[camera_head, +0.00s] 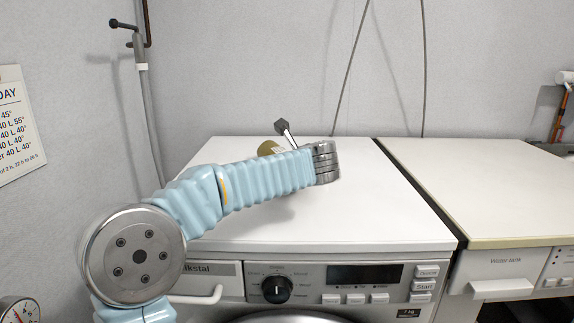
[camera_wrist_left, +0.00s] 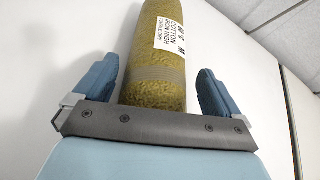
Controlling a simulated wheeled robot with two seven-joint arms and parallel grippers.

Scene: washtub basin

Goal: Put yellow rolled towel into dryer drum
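The yellow rolled towel (camera_wrist_left: 155,60) with a white printed label lies between the two blue fingers of my left gripper (camera_wrist_left: 158,70) in the left wrist view. In the head view only a small part of the towel (camera_head: 269,148) shows behind my left arm, over the back of the left machine's white top. My left arm hides most of that gripper there. The right machine (camera_head: 503,289), marked "Water tank", shows its upper front. My right gripper is not in view.
The left machine's white top (camera_head: 380,205) has clear room to the right of my arm. The right machine's top (camera_head: 480,180) is bare. A grey wall with cables and a pipe (camera_head: 149,110) stands behind. A control panel (camera_head: 330,283) lines the left machine's front.

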